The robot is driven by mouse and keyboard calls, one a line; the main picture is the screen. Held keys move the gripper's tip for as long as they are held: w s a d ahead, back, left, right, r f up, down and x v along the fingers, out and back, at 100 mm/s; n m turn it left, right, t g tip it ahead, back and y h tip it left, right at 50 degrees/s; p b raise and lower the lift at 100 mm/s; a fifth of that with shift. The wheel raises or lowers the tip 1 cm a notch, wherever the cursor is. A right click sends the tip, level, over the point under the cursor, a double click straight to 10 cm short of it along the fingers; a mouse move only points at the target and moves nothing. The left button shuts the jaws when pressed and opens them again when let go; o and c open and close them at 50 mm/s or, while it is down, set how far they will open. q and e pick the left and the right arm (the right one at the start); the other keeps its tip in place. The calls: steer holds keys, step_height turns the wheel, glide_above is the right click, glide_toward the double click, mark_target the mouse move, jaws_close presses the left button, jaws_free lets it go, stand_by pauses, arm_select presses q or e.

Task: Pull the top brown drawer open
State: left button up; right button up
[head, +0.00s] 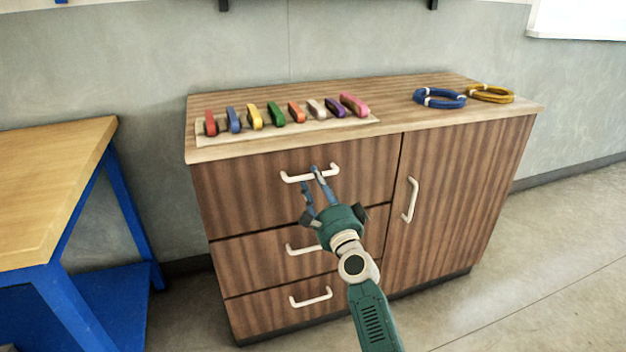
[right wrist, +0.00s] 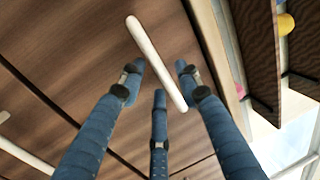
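The top brown drawer (head: 245,195) is shut, flush with the cabinet front. Its white bar handle (head: 291,179) sits at the upper middle of the drawer face. My right gripper (head: 312,182) reaches up to this handle, its blue fingers overlapping the handle's middle. In the right wrist view the handle (right wrist: 148,48) runs slanting between the spread fingers of the gripper (right wrist: 163,76), with gaps on the sides. The fingers are open; I cannot tell whether any touches the handle. My left gripper is not in view.
Two lower drawers with white handles (head: 310,298) and a door (head: 455,195) are shut. Several coloured clips stand on a board (head: 330,127) on the cabinet top, beside blue (head: 440,98) and yellow (head: 490,94) coils. A wooden table (head: 50,180) with blue legs stands left.

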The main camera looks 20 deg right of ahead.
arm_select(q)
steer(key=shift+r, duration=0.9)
arm_select(e)
steer(key=shift+w+r, duration=0.2)
steer(key=shift+w, duration=1)
jaws_close()
